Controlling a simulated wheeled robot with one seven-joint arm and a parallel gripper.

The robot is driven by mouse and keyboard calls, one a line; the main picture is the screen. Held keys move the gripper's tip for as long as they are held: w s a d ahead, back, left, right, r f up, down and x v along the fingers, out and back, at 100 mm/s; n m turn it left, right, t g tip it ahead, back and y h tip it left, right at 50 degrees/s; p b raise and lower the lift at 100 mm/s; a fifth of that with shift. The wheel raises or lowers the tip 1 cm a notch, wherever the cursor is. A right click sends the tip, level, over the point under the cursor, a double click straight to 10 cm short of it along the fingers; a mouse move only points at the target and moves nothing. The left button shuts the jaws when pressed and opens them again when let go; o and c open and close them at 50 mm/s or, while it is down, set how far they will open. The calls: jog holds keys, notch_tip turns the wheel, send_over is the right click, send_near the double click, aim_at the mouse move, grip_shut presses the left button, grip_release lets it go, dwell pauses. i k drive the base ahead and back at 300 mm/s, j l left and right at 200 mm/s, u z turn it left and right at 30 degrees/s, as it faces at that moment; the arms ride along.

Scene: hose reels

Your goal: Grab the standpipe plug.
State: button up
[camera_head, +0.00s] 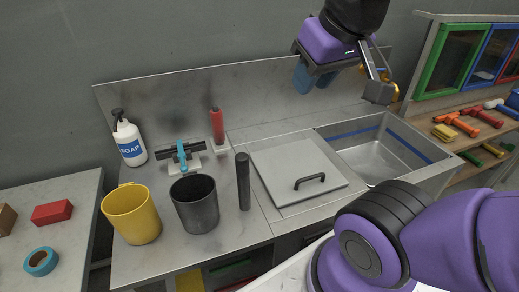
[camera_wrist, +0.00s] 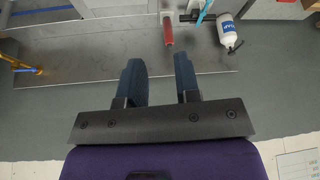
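Two upright rods stand on the steel counter, and I cannot tell for certain which is the standpipe plug. One is a dark grey cylinder (camera_head: 243,182) between the black cup and the flat lid. The other is a red cylinder (camera_head: 217,126) on a pale base near the backsplash; it also shows in the wrist view (camera_wrist: 168,30), beyond my fingertips. My gripper (camera_head: 314,80) is raised by the backsplash, up and to the right of both rods. In the wrist view its two blue fingers (camera_wrist: 159,63) are apart with nothing between them.
A yellow cup (camera_head: 131,214), black cup (camera_head: 195,204), blue-handled fixture (camera_head: 181,158) and soap bottle (camera_head: 129,141) crowd the counter's left. A grey lid (camera_head: 290,167) lies beside the open basin (camera_head: 378,160). A brass tap (camera_wrist: 20,66) is near my gripper.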

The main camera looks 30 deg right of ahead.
aim_at(242, 159)
jog(key=k+j+z, duration=0.1)
jog(key=j+z, duration=0.15)
jog(key=z, duration=0.2)
jog(key=k+j+z, duration=0.1)
jog(key=j+z, duration=0.15)
jog(key=z, duration=0.2)
